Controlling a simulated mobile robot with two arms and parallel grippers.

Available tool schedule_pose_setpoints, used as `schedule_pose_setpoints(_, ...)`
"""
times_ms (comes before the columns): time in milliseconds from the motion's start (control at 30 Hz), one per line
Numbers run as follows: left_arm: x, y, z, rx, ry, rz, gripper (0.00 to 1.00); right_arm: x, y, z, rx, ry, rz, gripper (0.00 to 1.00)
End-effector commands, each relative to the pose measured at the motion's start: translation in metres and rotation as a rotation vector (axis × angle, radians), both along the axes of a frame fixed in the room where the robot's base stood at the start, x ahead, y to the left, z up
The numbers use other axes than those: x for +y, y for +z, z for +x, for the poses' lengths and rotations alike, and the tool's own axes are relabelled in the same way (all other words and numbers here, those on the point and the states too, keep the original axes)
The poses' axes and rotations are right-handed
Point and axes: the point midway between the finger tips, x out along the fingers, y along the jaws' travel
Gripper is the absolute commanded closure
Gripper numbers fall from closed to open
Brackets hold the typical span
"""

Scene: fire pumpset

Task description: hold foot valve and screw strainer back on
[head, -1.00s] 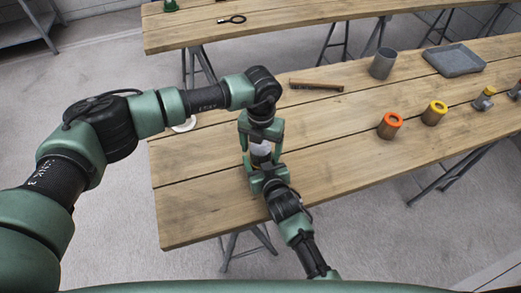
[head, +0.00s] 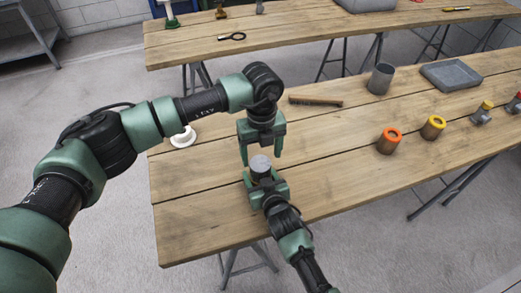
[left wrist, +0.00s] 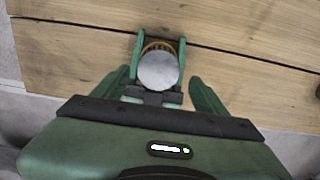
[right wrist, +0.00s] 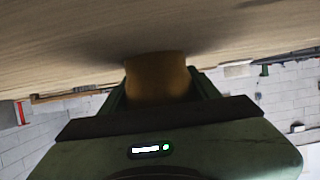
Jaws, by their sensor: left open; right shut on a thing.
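My right gripper (head: 266,188) is shut on the brass-coloured foot valve (right wrist: 158,78), which stands upright above the near table. The grey round strainer (head: 260,163) sits on top of the valve; in the left wrist view its flat top (left wrist: 158,70) shows as a disc with a brass rim (left wrist: 158,45) around it. I cannot tell how tightly the two are joined.
The table's front left is clear.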

Motion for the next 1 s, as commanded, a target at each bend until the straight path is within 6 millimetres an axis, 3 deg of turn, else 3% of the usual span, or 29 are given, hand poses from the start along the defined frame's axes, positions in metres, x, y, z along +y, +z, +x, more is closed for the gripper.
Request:
schedule_pose_setpoints(100,0.0,0.006,0.0,0.001,0.185,-0.001,0.27,0.0,0.0,0.0,0.0,0.001,0.001,1.0)
schedule_pose_setpoints(300,0.002,0.012,0.0,0.0,0.362,0.002,0.27,0.0,0.0,0.0,0.0,0.001,0.001,1.0)
schedule_pose_setpoints(733,0.002,0.01,0.0,0.001,0.385,0.002,0.27,0.0,0.0,0.0,0.0,0.001,0.001,1.0)
schedule_pose_setpoints(1000,0.002,-0.024,0.0,0.003,0.386,0.004,0.27,0.0,0.0,0.0,0.0,0.001,0.001,1.0)
